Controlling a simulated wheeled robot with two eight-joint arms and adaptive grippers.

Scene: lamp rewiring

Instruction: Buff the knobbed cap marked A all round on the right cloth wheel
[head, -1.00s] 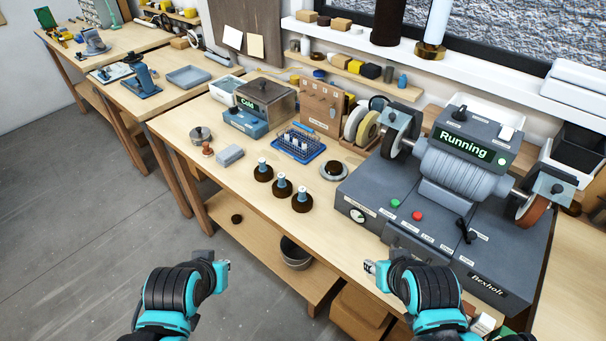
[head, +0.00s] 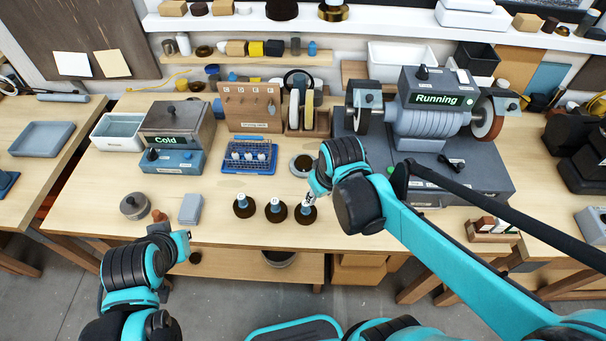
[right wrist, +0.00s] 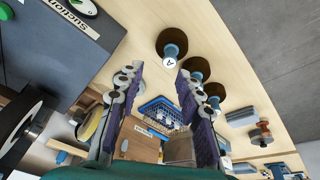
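Three dark brown caps with blue knobs stand in a row on the bench. The rightmost, the knobbed cap (head: 306,215), shows the letter A on its knob top in the right wrist view (right wrist: 175,48). My right gripper (head: 309,203) is over this cap in the head view. In the right wrist view its two fingers (right wrist: 160,72) are spread with nothing between them, and cap A is beyond the tips. The right cloth wheel (head: 486,120) is brown, on the right end of the buffing machine (head: 425,124), whose display reads Running. My left gripper (head: 184,242) is at the bench's front edge, its fingers too small to judge.
The other caps (head: 243,207) are left of cap A. A round dish (head: 302,165) and a blue rack (head: 249,157) stand behind them. A grey block (head: 190,208) and a lidded pot (head: 134,206) are to the left. The left wheel (head: 363,120) sits on the machine's other end.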

